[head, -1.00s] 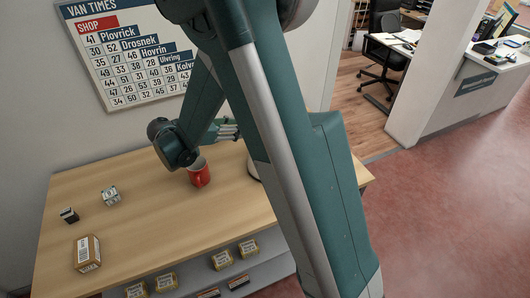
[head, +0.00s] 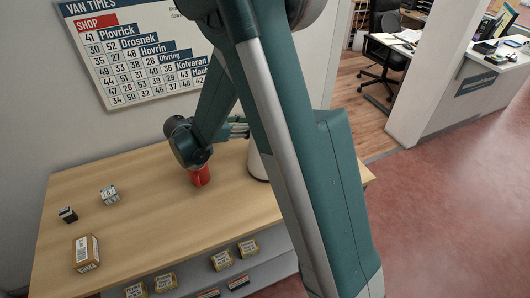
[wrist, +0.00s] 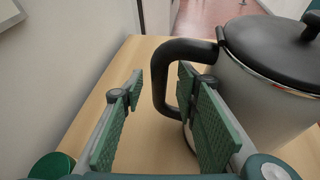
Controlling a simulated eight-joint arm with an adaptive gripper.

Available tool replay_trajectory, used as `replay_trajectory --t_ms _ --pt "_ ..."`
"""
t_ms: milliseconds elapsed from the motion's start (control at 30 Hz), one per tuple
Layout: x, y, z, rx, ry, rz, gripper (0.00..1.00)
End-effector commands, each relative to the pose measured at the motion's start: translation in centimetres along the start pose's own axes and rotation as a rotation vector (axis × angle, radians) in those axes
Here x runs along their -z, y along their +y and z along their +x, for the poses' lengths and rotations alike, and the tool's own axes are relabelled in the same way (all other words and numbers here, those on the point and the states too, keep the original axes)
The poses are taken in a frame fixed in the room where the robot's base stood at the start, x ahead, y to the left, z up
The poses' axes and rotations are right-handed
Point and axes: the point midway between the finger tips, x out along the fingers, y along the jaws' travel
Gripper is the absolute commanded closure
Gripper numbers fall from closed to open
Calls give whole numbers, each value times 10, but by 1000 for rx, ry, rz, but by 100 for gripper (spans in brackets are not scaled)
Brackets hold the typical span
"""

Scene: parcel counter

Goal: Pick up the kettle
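The kettle (wrist: 262,98) has a pale body, a black lid and a black loop handle (wrist: 160,75). It stands on the wooden counter at the right of the wrist view. In the head view only a pale strip of the kettle (head: 257,163) shows; my arm hides the rest. My gripper (wrist: 158,85) is open, its two green ribbed fingers apart. The right finger overlaps the handle in the picture, and the handle's outer bar shows between the fingers. I cannot tell whether a finger touches it. In the head view my gripper (head: 238,130) is partly hidden behind my arm.
A red mug (head: 199,176) stands on the counter (head: 150,200) below my wrist. Small boxes (head: 110,194) and a brown carton (head: 86,252) lie at the left. A wall with a timetable board (head: 140,55) rises behind the counter. The counter's middle front is clear.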

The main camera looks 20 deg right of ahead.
Motion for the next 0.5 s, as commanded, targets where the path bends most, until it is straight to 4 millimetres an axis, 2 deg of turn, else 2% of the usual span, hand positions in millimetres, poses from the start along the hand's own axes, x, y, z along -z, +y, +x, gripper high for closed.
replay_trajectory --t_ms 200,500 --pt "0 0 16 0 0 -1 69" --pt "0 0 18 -1 0 -1 69"
